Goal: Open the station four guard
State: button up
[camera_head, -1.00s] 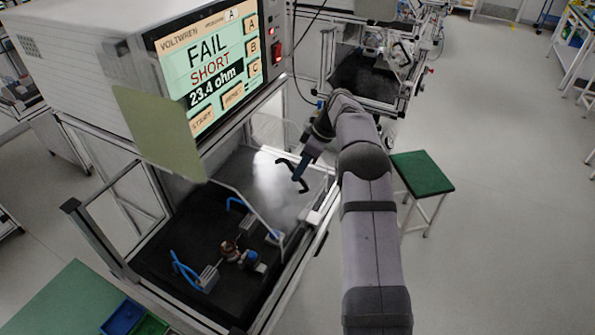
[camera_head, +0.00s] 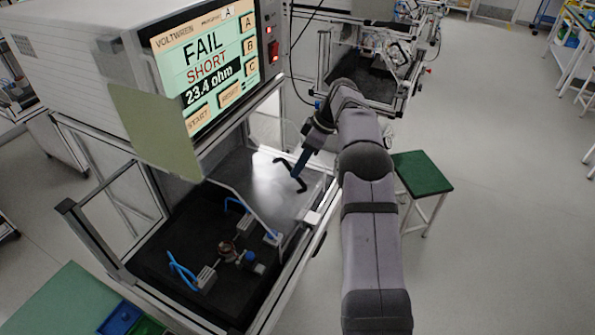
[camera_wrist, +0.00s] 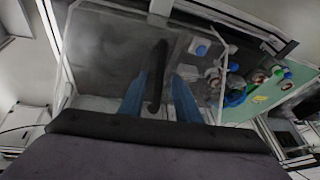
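The clear guard panel (camera_head: 246,207) stands at the station under the tester and appears closed in front of the fixture; no station number is readable. A bent black handle (camera_head: 283,164) is on its near side. My gripper (camera_head: 299,172) is at this handle. In the wrist view, the two blue fingers of my gripper (camera_wrist: 156,92) are apart, with the black handle (camera_wrist: 157,72) between them. There seems to be a gap at the right finger; contact at the left one cannot be told. The guard also fills much of the wrist view (camera_wrist: 100,55).
The tester (camera_head: 100,60) above the station shows "FAIL SHORT 23.4 ohm". A fixture with blue clamps (camera_head: 206,277) and a copper-coloured part (camera_head: 227,250) sits on the dark bed. A green-topped stool (camera_head: 421,173) stands to the right. Open floor lies beyond it.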

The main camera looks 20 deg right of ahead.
jog(key=shift+b+v, duration=0.4)
jog(key=shift+v, duration=2.1)
